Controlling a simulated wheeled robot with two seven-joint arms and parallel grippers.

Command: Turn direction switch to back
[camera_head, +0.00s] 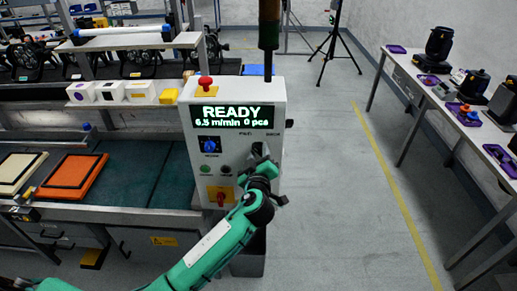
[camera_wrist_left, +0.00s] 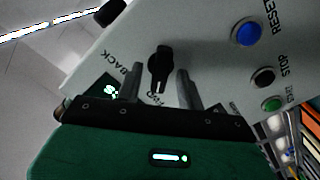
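The direction switch is a black rotary knob (camera_wrist_left: 160,70) on the light panel in the left wrist view. Its handle runs roughly up and down in that picture. A "BACK" label is at its left; another label below it is partly hidden. My left gripper (camera_wrist_left: 159,82) has its two fingers apart, one on each side of the knob; I see gaps and cannot tell any contact. In the head view my left gripper (camera_head: 264,168) is at the right part of the control box (camera_head: 234,184) and largely hides the knob. My right gripper is not in view.
The box has a "READY" screen (camera_head: 232,116), a red emergency button (camera_head: 205,82) on top and a red switch (camera_head: 221,198) on a yellow plate. A blue button (camera_wrist_left: 247,33) is near the knob. A conveyor (camera_head: 150,180) lies left; open floor (camera_head: 335,200) lies right.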

